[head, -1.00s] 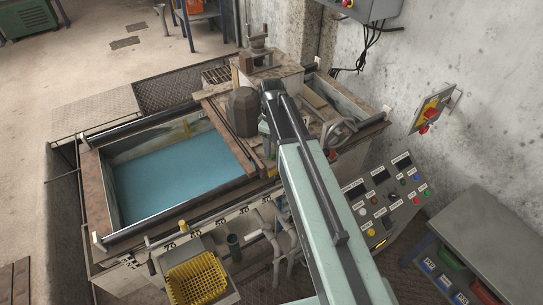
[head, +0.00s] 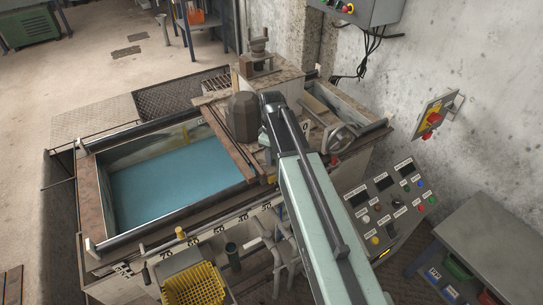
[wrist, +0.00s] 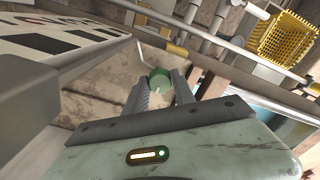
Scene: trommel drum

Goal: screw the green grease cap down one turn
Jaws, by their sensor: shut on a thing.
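The green grease cap (wrist: 159,80) is a small round cap in the wrist view, with a pale mark on its near side. My gripper (wrist: 161,88) is shut on it, one ribbed finger on each side. The cap's lower part and its thread are hidden by the fingers. In the head view my arm reaches across the machine top to the right of a dark faceted block (head: 243,117). The fingers and the cap are hidden behind the arm there.
A tank with a blue floor (head: 165,180) lies left of the arm. A yellow basket (head: 195,287) is at the front, near pipes. A handwheel (head: 340,138) stands close to the arm's right. A control panel (head: 390,200) and a wall switch (head: 433,118) are further right.

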